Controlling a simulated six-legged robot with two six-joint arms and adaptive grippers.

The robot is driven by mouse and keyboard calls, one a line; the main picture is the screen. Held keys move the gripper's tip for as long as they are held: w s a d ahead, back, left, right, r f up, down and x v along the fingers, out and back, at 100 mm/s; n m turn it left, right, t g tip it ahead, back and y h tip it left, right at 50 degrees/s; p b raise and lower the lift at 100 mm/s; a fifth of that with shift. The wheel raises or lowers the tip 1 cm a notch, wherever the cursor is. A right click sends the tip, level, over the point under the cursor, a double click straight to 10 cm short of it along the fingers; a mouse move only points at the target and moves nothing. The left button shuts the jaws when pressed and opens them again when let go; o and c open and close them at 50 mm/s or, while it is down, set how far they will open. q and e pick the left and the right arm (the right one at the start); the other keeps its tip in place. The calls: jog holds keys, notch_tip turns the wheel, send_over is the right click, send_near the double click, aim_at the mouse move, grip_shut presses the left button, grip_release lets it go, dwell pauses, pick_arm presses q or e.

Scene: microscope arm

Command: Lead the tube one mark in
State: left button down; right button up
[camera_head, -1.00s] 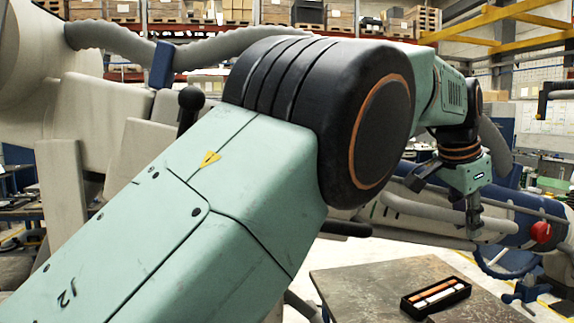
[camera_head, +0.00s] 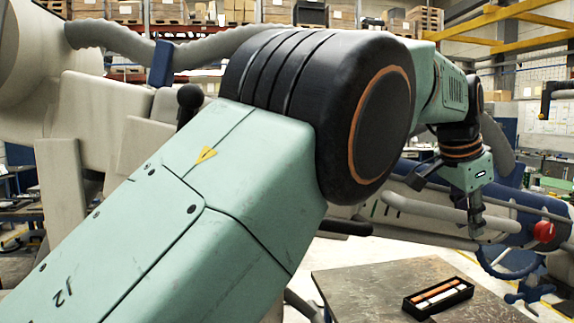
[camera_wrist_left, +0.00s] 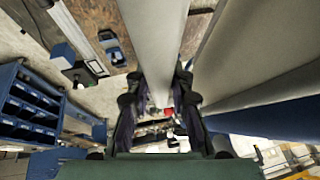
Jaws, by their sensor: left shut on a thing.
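A light grey tube (camera_head: 418,209) runs along the side of the pale and blue microscope arm, right of centre in the head view. My left gripper (camera_head: 475,226) reaches down onto it from above, and its fingertips are small there. In the left wrist view the grey tube (camera_wrist_left: 155,40) comes down from the top edge between the fingers of my left gripper (camera_wrist_left: 158,102), which is shut on it. Marks on the tube at the fingers are too small to make out. My right gripper is not in view.
A black tray (camera_head: 438,298) with orange and white sticks lies on a dark metal table (camera_head: 365,283). A red knob (camera_head: 544,232) is on the blue arm section right of the gripper. A blue shelf unit (camera_wrist_left: 40,105) shows in the left wrist view.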

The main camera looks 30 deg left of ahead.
pick_arm(q)
jog(key=shift+s+a+r, duration=0.1)
jog(key=shift+a+r, duration=0.15)
jog(key=shift+r, duration=0.05)
jog(key=shift+s+a+r+b, duration=0.25)
jog(key=shift+s+a+b, duration=0.2)
jog(key=shift+s+b, duration=0.1)
jog(key=c, duration=0.9)
grip_release()
jog(key=shift+f, duration=0.2)
jog(key=o, duration=0.5)
jog(key=shift+o, duration=0.2)
